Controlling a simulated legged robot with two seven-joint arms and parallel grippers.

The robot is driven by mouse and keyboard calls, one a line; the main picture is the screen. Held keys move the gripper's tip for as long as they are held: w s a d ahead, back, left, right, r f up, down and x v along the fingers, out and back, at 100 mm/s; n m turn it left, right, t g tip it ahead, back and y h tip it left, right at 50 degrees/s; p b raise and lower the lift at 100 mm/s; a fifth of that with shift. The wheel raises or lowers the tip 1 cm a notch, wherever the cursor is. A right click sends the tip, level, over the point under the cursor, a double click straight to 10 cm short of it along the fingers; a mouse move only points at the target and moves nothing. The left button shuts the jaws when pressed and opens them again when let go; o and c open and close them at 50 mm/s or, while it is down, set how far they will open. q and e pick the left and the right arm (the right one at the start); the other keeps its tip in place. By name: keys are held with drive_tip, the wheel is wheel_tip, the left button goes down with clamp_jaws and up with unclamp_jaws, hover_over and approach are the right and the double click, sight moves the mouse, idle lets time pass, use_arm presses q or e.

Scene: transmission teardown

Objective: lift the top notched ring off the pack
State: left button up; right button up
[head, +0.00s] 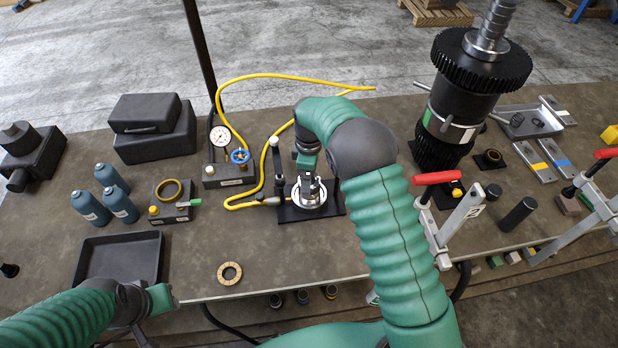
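The pack (300,202), a small silver round stack, stands on a black base plate (334,205) near the middle of the bench. My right gripper (312,194) points down at the top of the pack. Its fingers are small and partly merge with the pack, so I cannot tell their opening, whether they touch a ring, or which ring is on top. My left gripper (170,297) is at the bench's front edge, lower left, away from the pack; its finger opening is unclear. A tan ring (221,273) lies flat on the bench between the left gripper and the pack.
An empty black tray (88,270) is at the front left. A yellow hose (262,173) runs from a gauge block (229,176) to beside the pack. A large geared shaft assembly (460,100) and red-handled clamps (434,178) stand to the right.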

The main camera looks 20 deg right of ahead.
drive_tip(key=c, duration=1.7)
drive_tip(key=shift+c, duration=0.4)
drive_tip(key=shift+w+r, duration=0.1)
drive_tip(key=shift+r, duration=0.05)
